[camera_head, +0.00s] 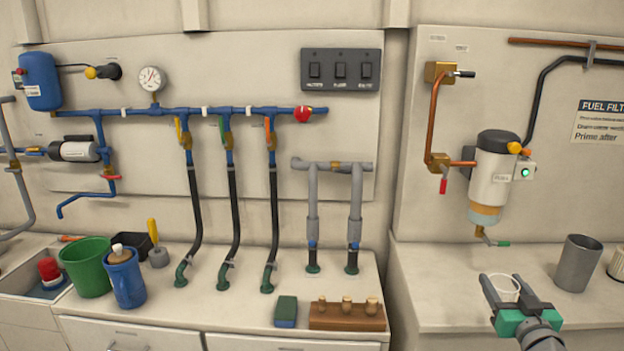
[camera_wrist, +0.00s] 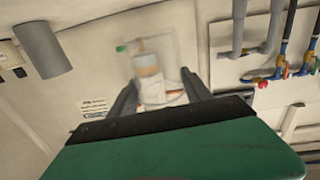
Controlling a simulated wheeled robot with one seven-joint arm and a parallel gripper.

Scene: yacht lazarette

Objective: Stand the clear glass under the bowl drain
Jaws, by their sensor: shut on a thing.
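My gripper (camera_head: 502,280) is shut on the clear glass (camera_head: 505,290), which sits between its two fingers at the right bench. In the wrist view the glass (camera_wrist: 157,50) is see-through, with the filter behind it. The fuel filter (camera_head: 493,175) hangs on the right wall panel with an amber bowl (camera_head: 484,213) at its bottom. The bowl drain (camera_head: 483,233), a small brass cock with a green-tipped lever, points down below it. In the head view the glass is lower than the drain and slightly to its right. Its base is hidden by my gripper.
A grey metal cup (camera_head: 577,264) stands on the right bench (camera_head: 430,290), right of my gripper. A white container (camera_head: 617,264) is at the right edge. The bench left of the glass is clear. A copper pipe with a red lever (camera_head: 443,185) hangs left of the filter.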

